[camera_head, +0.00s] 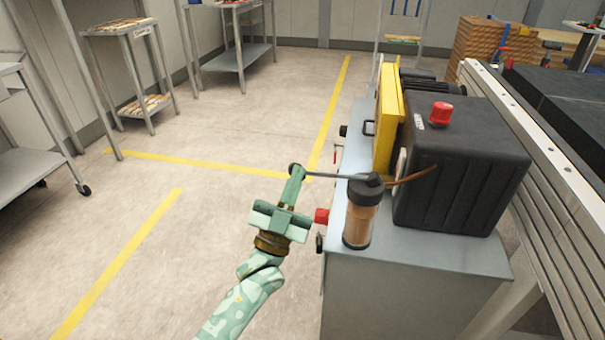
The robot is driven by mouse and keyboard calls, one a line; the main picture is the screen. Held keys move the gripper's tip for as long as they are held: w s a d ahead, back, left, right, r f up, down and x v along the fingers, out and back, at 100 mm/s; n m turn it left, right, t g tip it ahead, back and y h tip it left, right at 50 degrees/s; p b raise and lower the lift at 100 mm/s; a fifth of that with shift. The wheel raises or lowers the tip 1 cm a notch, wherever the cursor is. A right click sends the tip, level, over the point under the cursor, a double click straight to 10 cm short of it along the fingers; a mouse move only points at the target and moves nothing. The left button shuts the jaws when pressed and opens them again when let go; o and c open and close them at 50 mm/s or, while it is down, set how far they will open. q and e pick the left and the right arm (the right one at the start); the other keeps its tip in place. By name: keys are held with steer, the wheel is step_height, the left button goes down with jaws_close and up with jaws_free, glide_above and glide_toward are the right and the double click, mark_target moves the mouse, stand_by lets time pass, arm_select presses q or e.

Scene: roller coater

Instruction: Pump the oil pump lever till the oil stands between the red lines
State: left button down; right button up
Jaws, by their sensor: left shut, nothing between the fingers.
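The oil pump (358,228) is a small clear cylinder with a black cap, standing on the front left corner of the grey machine cabinet. Brown oil shows inside it. The red lines and the exact oil level are too small to tell. My right gripper is out of view.
A yellow panel (386,120) stands behind. A red button (321,216) sticks out from the cabinet's left side. Open floor lies left.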

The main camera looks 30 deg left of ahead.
arm_select(q)
steer(key=shift+w+d+f+n+g+y+b, duration=0.15)
steer(key=shift+f+n+y+b, duration=0.35)
steer(key=shift+n+y, duration=0.85)
steer(key=shift+s+d+f+n+g+y+b, duration=0.1)
steer(key=shift+f+n+y+b, duration=0.15)
steer(key=shift+f+n+y, duration=0.85)
steer(key=shift+w+d+f+n+g+y+b, duration=0.15)
steer(key=shift+f+n+y+b, duration=0.25)
steer(key=shift+n+y, duration=1.15)
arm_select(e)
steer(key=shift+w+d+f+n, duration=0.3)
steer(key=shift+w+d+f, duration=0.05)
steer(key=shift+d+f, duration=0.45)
arm_select(q)
steer(key=shift+s, duration=0.1)
steer(key=shift+a, duration=0.1)
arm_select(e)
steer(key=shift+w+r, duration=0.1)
